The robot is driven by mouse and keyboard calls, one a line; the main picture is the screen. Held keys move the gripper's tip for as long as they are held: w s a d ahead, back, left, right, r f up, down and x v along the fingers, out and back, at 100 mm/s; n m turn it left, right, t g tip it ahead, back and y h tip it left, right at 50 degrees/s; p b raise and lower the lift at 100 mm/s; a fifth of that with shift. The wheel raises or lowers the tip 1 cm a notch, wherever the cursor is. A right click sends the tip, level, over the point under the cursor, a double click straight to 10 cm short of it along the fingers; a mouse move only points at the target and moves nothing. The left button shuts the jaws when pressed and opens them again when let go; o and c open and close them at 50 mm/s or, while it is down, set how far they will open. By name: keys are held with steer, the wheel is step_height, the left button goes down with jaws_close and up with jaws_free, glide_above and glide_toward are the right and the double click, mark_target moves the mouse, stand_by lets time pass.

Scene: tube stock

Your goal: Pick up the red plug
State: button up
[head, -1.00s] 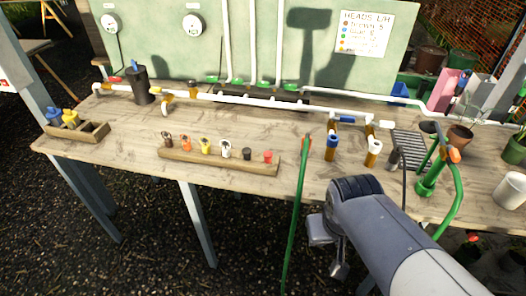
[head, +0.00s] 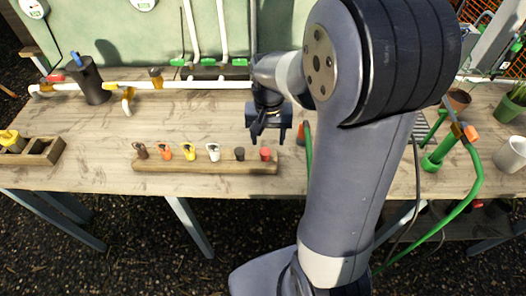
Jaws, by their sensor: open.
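The red plug (head: 265,154) sits upright at the right end of a low wooden strip (head: 205,167) near the bench's front edge. A dark plug (head: 239,154) stands just left of it. My gripper (head: 268,138) points down with its jaws open and empty, close to the red plug in the picture, just above it. I cannot tell the exact height or depth between them. The red plug's top is in plain view.
More plugs with white, yellow, orange and brown tops, such as the white one (head: 213,152), fill the strip to the left. A green hose (head: 308,150) stands right of my gripper. White pipes (head: 180,85) run along the back. My arm hides the bench's right middle.

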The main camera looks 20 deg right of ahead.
steer(key=shift+a+f+p, duration=0.2)
steer(key=shift+f, duration=1.4)
steer(key=shift+a+f+p, duration=0.2)
steer(key=shift+f, duration=1.35)
steer(key=shift+c, duration=0.5)
steer(key=c, duration=1)
step_height(320, 180, up, 10)
steer(key=shift+r, duration=0.1)
steer(key=shift+r, duration=0.1)
step_height(320, 180, up, 5)
steer(key=p, duration=0.4)
glide_above(265, 150)
steer(key=shift+s, duration=0.1)
steer(key=shift+f, duration=0.2)
